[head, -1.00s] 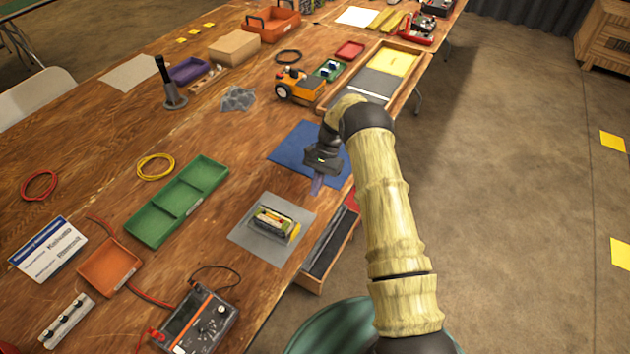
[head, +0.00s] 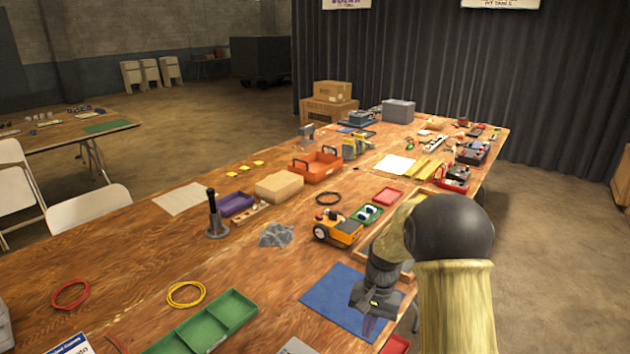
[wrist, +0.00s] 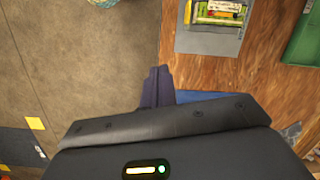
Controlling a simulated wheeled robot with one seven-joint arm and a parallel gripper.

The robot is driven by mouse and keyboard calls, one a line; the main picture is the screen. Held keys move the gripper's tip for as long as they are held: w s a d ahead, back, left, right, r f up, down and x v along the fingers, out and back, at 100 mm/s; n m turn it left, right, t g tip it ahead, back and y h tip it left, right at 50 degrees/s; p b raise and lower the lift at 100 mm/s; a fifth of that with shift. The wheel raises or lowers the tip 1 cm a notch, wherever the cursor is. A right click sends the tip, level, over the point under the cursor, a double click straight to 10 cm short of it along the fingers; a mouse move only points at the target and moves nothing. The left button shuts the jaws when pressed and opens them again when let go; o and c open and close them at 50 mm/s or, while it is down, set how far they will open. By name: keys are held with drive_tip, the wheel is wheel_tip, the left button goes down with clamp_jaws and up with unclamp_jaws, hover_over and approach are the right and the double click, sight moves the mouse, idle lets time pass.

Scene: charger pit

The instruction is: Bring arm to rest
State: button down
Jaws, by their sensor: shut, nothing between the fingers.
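My arm is raised at the right of the head view and bends down to my gripper (head: 372,326), which hangs over the blue mat (head: 340,298) near the table's front edge. In the wrist view my gripper (wrist: 156,82) is shut, with its fingers together and nothing between them. Below it are the table edge and the floor. A grey mat (wrist: 205,42) with a battery pack (wrist: 218,12) on it lies on the table, apart from the fingers.
An orange wheeled robot (head: 338,230) stands behind the blue mat. A green tray (head: 205,325), a yellow cable ring (head: 187,293) and a tan box (head: 279,187) are further left. Open floor (head: 560,270) lies right of the table.

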drive_tip(key=s+d+r+n+t, duration=0.1)
drive_tip(key=s+r, duration=0.3)
drive_tip(key=s, duration=0.4)
drive_tip(key=s+d+r+n+t+h, duration=0.1)
drive_tip(key=s+r+n+t, duration=0.2)
drive_tip(key=s, duration=0.6)
drive_tip(key=shift+s+d+r+h, duration=0.25)
drive_tip(key=shift+d+r+h, duration=0.05)
drive_tip(key=shift+r, duration=0.25)
